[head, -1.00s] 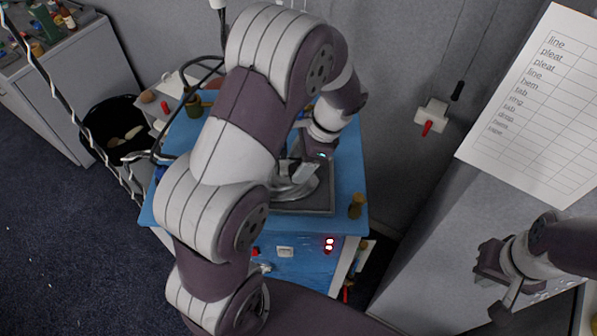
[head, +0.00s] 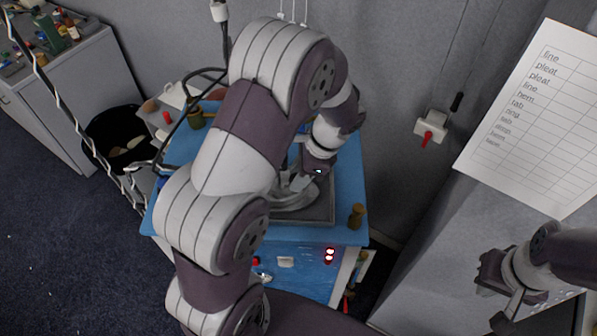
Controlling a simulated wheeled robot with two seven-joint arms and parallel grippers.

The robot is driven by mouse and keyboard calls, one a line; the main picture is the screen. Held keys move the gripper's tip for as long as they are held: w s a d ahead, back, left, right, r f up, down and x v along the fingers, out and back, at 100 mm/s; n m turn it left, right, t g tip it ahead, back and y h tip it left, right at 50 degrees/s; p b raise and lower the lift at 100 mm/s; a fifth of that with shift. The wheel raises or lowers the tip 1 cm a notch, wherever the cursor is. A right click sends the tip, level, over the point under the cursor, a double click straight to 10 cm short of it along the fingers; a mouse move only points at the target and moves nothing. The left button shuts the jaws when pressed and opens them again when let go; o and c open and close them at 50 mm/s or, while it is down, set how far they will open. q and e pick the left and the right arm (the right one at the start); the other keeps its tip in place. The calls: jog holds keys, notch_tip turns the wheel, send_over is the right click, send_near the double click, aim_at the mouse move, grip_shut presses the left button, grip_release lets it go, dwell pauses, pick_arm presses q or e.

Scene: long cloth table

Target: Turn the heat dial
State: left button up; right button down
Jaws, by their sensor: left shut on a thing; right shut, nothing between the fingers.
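A silver appliance (head: 295,204) with a rounded base sits on a grey plate (head: 318,219) on the blue cabinet top. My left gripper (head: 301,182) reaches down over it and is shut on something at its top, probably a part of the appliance. The fingers and my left arm cover most of that spot, and I cannot make out the heat dial. My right gripper (head: 497,305) is shut and empty at the lower right, well apart from the cabinet.
A red-levered wall switch (head: 430,129) and a paper list (head: 530,115) are to the right.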

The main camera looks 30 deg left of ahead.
pick_arm(q)
jog(key=shift+s+r+m+t+p, duration=0.1)
jog(key=shift+m+t+p, duration=0.3)
jog(key=shift+m, duration=0.8)
jog(key=m+t, duration=0.1)
jog(key=m, duration=0.1)
jog(key=shift+m, duration=0.4)
jog(key=shift+s+m+t, duration=0.15)
jog(key=shift+m+t, duration=0.75)
jog(key=shift+m, duration=1.3)
jog(key=o, duration=1)
jog(key=shift+o, duration=0.2)
jog(key=shift+d, duration=0.1)
